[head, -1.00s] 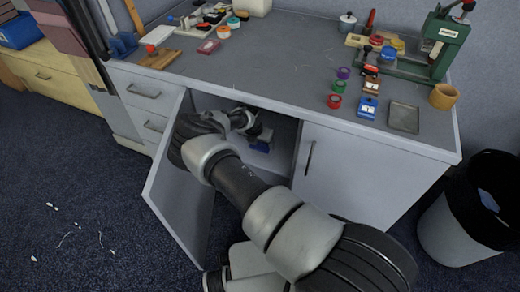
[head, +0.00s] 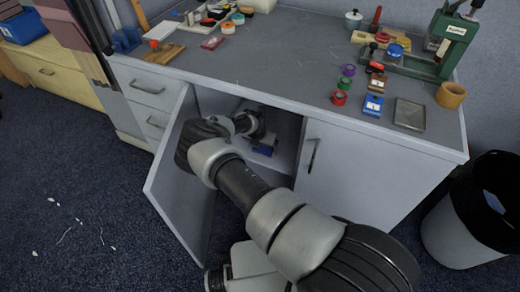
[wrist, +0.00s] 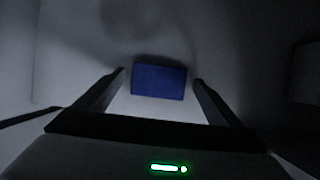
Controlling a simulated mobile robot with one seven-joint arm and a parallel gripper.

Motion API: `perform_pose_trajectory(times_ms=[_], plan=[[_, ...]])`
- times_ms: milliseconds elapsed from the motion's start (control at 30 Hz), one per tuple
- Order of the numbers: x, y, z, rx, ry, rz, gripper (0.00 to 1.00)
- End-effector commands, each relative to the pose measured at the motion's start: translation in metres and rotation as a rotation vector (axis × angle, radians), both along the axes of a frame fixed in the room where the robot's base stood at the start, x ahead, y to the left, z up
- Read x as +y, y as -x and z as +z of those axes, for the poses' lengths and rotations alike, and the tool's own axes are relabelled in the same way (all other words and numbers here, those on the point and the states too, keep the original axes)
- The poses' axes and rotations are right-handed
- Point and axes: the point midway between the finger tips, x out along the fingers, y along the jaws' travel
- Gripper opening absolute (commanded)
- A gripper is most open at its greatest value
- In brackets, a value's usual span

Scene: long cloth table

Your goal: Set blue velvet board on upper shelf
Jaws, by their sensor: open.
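The blue velvet board (wrist: 158,82) lies on a pale surface inside the open cabinet in the wrist view. My gripper (wrist: 160,77) is open, with one finger on each side of the board and a gap on both sides. In the head view my gripper is inside the dim cabinet opening, mostly hidden behind my wrist. I cannot tell which shelf level the board is on.
The left cabinet door (head: 180,180) stands open beside my arm, and the right door (head: 345,170) is shut. The tabletop (head: 285,65) holds tools, several small containers and a green press (head: 440,45). A dark bin (head: 470,215) stands on the right.

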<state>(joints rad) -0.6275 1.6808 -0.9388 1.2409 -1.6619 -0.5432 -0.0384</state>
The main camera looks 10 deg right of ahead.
Motion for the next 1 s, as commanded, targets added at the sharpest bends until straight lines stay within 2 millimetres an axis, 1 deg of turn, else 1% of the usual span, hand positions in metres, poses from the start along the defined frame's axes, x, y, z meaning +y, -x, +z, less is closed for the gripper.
perform_pose_trajectory(times_ms=[167,300,367,500,700,800,1000], plan=[[0.006,0.006,0.026,-0.003,-0.002,-0.001,0.88],[0.013,0.016,0.057,-0.003,-0.002,-0.001,0.88],[0.023,0.032,0.051,0.003,-0.003,-0.001,0.88],[0.042,0.061,0.051,0.001,-0.002,-0.001,0.88],[0.065,0.095,0.05,0.001,-0.001,0.0,0.88],[0.072,0.106,0.048,0.0,-0.002,-0.001,0.88],[0.078,0.116,0.047,0.0,0.0,0.0,0.88]])
